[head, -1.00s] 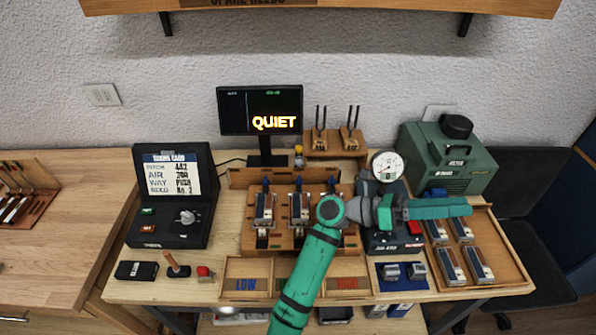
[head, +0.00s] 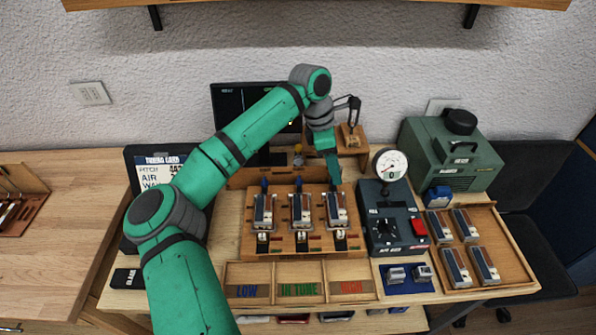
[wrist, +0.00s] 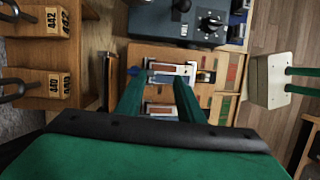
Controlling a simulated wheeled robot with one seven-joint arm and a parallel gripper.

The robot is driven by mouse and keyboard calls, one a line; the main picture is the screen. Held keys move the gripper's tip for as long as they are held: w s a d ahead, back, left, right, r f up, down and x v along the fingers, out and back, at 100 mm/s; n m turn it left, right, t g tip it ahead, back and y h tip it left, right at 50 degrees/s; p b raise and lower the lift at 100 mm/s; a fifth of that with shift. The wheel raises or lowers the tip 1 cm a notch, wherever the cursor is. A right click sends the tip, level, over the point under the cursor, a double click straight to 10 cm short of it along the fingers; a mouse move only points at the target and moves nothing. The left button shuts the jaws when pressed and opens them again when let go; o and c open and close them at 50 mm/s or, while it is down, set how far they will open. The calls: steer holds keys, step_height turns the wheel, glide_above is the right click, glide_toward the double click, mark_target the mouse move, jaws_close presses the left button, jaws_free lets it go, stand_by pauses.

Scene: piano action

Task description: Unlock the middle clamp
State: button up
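Three clamps with blue levers and metal reeds stand in a row on a wooden block (head: 250,236). The middle clamp (head: 300,208) stands between the left clamp (head: 263,208) and the right clamp (head: 337,209). Blue levers show behind the left and middle clamps; my gripper hides the right one's. My gripper (head: 334,176) points down behind the right clamp, right of the middle one. In the wrist view my gripper (wrist: 158,80) is open, its fingers apart with nothing between the tips. The right clamp (wrist: 172,72) shows beyond the fingers and the middle clamp (wrist: 160,108) between them, partly hidden.
A dark gauge box (head: 390,230) stands close right of the clamps. Tuning-fork blocks (head: 351,134) stand behind. My arm crosses in front of the monitor (head: 228,120). Wooden trays (head: 296,268) lie in front, a reed tray (head: 505,240) on the right.

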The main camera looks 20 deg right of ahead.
mark_target(299, 179)
steer(key=w+a+r+t+y, duration=0.2)
steer(key=w+a+r+y, duration=0.15)
steer(key=w+a, duration=0.4)
steer(key=shift+h, duration=0.35)
steer(key=f, duration=0.7)
steer(key=s+f, duration=0.1)
steer(key=f, duration=0.2)
steer(key=shift+a+f, duration=0.1)
steer(key=shift+f, duration=0.05)
steer(key=c, duration=0.8)
